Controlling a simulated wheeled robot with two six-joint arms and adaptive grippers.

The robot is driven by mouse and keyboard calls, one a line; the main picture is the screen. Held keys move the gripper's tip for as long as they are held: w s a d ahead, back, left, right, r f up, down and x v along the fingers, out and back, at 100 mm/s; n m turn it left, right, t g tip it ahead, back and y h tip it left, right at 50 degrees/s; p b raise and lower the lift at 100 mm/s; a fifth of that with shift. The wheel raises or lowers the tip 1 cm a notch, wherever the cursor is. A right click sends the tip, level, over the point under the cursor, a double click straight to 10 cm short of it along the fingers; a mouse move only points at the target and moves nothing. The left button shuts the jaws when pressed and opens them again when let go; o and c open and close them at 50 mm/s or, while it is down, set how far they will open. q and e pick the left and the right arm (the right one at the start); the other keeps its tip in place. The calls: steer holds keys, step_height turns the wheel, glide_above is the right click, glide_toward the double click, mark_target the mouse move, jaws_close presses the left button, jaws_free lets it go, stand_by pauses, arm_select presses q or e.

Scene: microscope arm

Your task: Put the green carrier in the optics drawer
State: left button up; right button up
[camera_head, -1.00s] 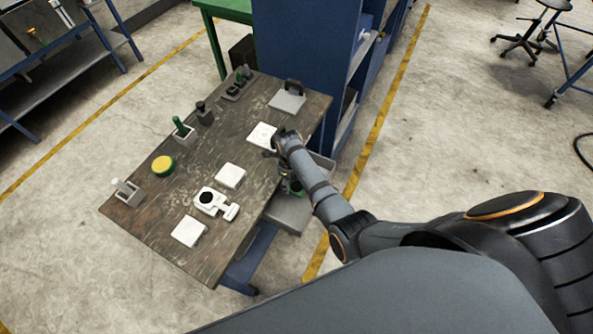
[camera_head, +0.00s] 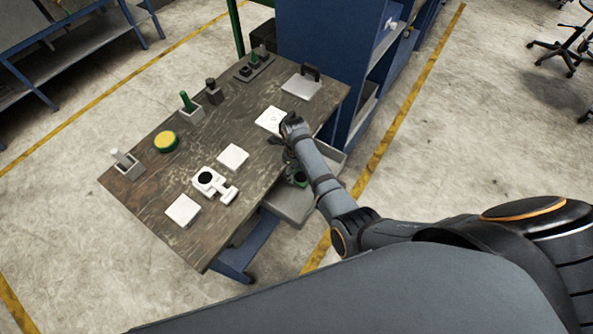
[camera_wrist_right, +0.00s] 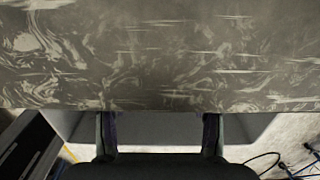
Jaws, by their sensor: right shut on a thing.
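The optics drawer (camera_head: 287,204) is an open light grey tray sticking out from under the table's right edge. My right gripper (camera_head: 291,168) is over the drawer, close beside the table edge, partly hidden by my own arm. A small green part with a dark middle, which looks like the green carrier (camera_head: 299,179), shows at the gripper's fingers. Whether the carrier touches the drawer floor cannot be seen. My left gripper is not in view.
The wooden table (camera_head: 150,205) holds a white microscope-like part (camera_head: 209,181), white pads (camera_head: 183,210), a yellow-topped round piece (camera_head: 166,141) and a green peg in a holder (camera_head: 188,103). A blue cabinet (camera_head: 325,60) stands behind the drawer.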

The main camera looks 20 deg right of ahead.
steer(key=shift+f, duration=0.25)
steer(key=shift+w+d+f, duration=0.1)
steer(key=shift+f, duration=0.05)
steer(key=shift+d+f, duration=0.1)
steer(key=shift+f, duration=0.05)
steer(key=o, duration=0.8)
steer(key=shift+o, duration=2.1)
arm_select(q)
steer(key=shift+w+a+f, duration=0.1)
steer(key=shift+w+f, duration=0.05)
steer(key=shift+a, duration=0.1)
